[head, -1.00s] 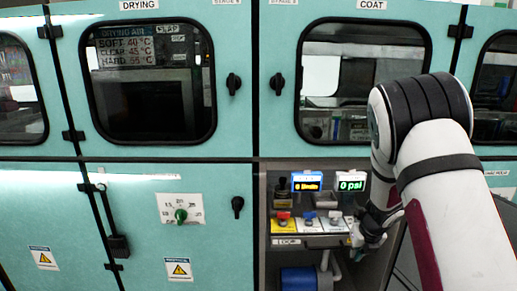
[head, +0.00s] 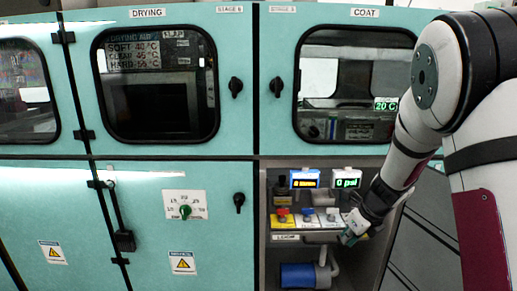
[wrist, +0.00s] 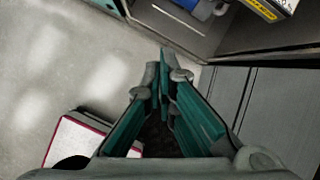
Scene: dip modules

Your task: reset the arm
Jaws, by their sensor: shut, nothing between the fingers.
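My gripper (head: 350,232) is at the right edge of the control recess below the COAT door, in the head view. In the wrist view my gripper (wrist: 162,75) points past the recess with its teal fingers together at the tips and nothing between them. My white and black arm comes in from the right in the head view and bends down to the gripper. The gripper is close to the panel's right end; I cannot tell whether it touches anything.
The recess holds a panel with red, blue and white knobs (head: 307,215), two small displays (head: 346,178) and a blue cylinder (head: 297,275) below. Teal cabinet doors (head: 140,210) with windows fill the left. Bare grey floor (wrist: 60,60) shows in the wrist view.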

